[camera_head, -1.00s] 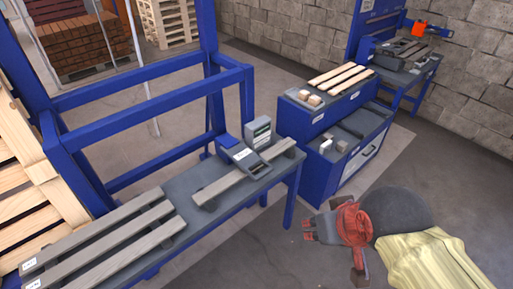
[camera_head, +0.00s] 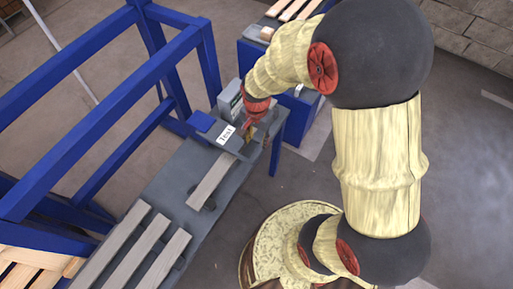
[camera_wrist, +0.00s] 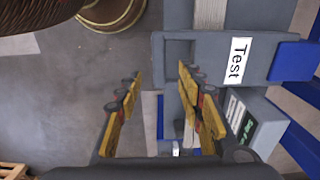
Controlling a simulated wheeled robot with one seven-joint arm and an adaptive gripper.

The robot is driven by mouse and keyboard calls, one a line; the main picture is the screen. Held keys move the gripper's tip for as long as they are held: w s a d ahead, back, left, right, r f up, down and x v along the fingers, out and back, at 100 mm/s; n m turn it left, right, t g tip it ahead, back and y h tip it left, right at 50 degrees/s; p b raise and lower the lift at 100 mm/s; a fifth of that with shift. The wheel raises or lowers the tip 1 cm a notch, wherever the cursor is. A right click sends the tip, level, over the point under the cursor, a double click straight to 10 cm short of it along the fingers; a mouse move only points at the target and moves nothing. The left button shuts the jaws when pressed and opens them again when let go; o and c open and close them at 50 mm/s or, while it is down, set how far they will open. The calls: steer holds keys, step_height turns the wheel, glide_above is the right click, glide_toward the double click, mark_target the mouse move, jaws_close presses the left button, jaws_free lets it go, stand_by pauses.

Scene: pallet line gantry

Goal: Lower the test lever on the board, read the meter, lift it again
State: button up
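The test board (camera_head: 231,148) is a grey panel with a white "Test" label (camera_head: 225,135) and a blue block (camera_head: 201,122) at one end. It lies on the long grey bench. In the wrist view the board (camera_wrist: 215,67) shows a rectangular frame at its left end, by my gripper. A grey box (camera_wrist: 262,133) with white and green labels stands beside it; I cannot read a meter value. I cannot clearly pick out the lever. My gripper (camera_wrist: 160,72) is open, with nothing visible between its fingers, and its right finger is near the frame. In the head view my gripper (camera_head: 250,130) is small above the board's near end.
Grey planks (camera_head: 133,247) lie on the bench (camera_head: 172,175). A blue frame (camera_head: 100,118) stands along its left side. A blue cabinet (camera_head: 252,55) with planks is behind. The floor right of the bench is open, apart from my own base.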

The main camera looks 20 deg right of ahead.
mark_target(257, 152)
step_height(257, 152, down, 8)
steer(key=shift+f+b, duration=0.25)
steer(key=shift+b, duration=0.45)
steer(key=shift+c, duration=1.3)
jaws_close()
